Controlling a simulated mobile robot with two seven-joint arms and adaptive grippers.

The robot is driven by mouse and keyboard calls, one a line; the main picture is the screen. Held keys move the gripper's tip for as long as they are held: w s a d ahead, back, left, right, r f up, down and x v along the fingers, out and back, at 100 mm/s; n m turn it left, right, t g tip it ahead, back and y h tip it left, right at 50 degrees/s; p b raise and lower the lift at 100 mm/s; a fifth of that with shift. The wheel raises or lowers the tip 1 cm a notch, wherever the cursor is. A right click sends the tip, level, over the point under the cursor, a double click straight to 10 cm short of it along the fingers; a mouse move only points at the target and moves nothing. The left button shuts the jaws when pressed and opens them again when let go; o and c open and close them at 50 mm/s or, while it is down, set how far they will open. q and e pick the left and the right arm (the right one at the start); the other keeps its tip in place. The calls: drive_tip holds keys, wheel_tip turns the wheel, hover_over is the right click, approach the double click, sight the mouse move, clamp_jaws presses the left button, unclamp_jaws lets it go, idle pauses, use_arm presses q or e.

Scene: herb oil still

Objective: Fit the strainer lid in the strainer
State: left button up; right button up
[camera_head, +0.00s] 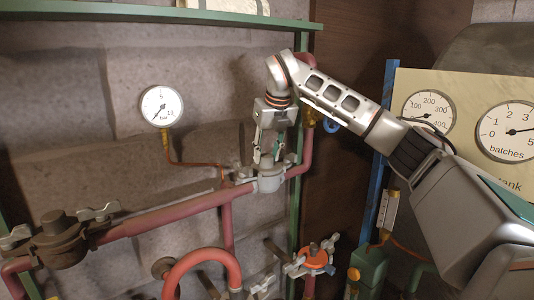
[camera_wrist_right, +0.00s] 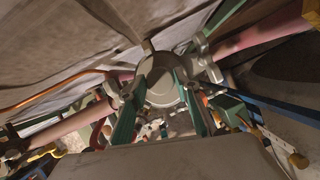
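The strainer (camera_head: 270,182) is a grey metal fitting on the red pipe, with a wing nut on each side. My right gripper (camera_head: 267,158) points down just above it, its teal-padded fingers close to the strainer's top. In the right wrist view the fingers (camera_wrist_right: 160,90) stand on either side of a round grey piece, which looks like the strainer lid (camera_wrist_right: 162,88). They appear shut on it. How far the lid sits in the strainer's mouth is hidden by the fingers. My left gripper is out of view.
A pressure gauge (camera_head: 161,105) on a copper line is left of the strainer. A brown fitting with wing nuts (camera_head: 62,240) is on the pipe at lower left. A green post (camera_head: 296,215) stands close behind the strainer. An orange valve (camera_head: 316,258) is below right.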

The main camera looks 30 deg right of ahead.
drive_tip(key=o, duration=0.3)
drive_tip(key=w+d+r+v, duration=0.1)
drive_tip(key=w+v, duration=0.1)
drive_tip(key=v, duration=1.6)
drive_tip(key=shift+w+a+r+p, duration=0.2)
drive_tip(key=shift+a+r+p, duration=0.15)
drive_tip(key=shift+p, duration=0.05)
idle(0.6)
